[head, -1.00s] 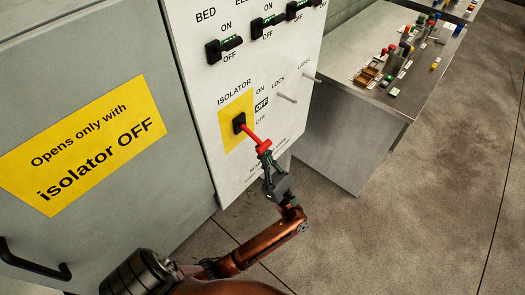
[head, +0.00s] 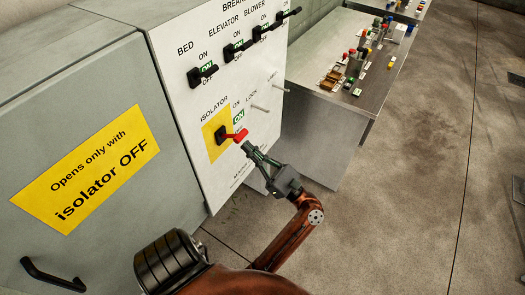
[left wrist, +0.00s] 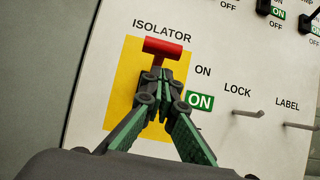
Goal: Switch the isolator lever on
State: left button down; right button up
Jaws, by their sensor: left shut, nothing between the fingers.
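The isolator lever is a red handle (head: 239,136) on a black pivot over a yellow plate (head: 211,148), on the white control panel. It points to the right, slightly raised, and the small window beside it (head: 239,117) shows a green ON. The red T-shaped handle also shows in the left wrist view (left wrist: 163,47), with its ON window (left wrist: 200,101) to the right. My left gripper (head: 248,150) is shut and empty, its tips just below the handle's end. I cannot tell whether they touch it. The fingers (left wrist: 160,75) hide the pivot in the wrist view. My right gripper is not in view.
Black BED, ELEVATOR and BLOWER switches (head: 203,74) line the panel above. LOCK (head: 259,107) and LABEL (head: 279,88) pegs stick out right of the lever. A grey cabinet door (head: 45,115) stands left. A metal bench (head: 330,100) with small parts stands behind right.

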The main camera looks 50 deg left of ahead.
pick_arm(q)
notch_tip(320, 180, up, 10)
jog(key=shift+a, duration=0.15)
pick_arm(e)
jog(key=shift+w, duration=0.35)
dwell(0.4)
